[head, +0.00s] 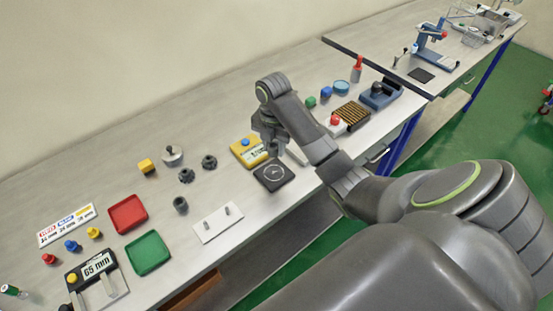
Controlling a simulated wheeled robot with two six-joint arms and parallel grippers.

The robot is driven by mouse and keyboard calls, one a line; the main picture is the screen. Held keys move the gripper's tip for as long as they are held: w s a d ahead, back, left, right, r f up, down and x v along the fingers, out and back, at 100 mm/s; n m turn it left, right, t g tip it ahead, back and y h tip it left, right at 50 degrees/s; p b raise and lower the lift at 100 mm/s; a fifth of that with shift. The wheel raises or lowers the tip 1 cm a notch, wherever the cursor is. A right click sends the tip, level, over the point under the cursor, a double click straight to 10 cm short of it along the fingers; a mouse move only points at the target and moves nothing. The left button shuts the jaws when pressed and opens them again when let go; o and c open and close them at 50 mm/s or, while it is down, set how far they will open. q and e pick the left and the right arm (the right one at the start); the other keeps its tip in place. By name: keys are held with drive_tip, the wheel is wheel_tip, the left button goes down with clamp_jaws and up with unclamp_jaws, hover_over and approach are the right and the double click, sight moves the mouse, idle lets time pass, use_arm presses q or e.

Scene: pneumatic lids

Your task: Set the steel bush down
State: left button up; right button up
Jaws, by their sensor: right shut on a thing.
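My right gripper (270,148) is at the end of the arm that reaches in from the lower right. It points down over the bench, beside a yellow box with a display (243,154) and just behind a black square plate with a white ring mark (275,177). It is shut on the steel bush, which the fingers hide almost wholly. I cannot tell whether the bush touches anything below. My left gripper is not in view.
A red tray (128,214) and a green tray (148,253) lie at left. A white plate with two pins (218,223) lies front of centre. A dark hollow cylinder (180,204) and dark knobbed parts (209,162) stand nearby. Bare bench lies between them.

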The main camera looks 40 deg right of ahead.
drive_tip(key=b, duration=0.4)
hover_over(274, 173)
wheel_tip(274, 173, down, 5)
drive_tip(key=shift+w+r, duration=0.1)
drive_tip(key=shift+f, duration=0.3)
wheel_tip(274, 173, down, 3)
drive_tip(key=shift+f+p, duration=0.1)
drive_tip(key=shift+p, duration=0.35)
drive_tip(key=shift+f, duration=0.25)
drive_tip(key=shift+f, duration=0.15)
drive_tip(key=o, duration=1)
drive_tip(key=shift+o, duration=0.2)
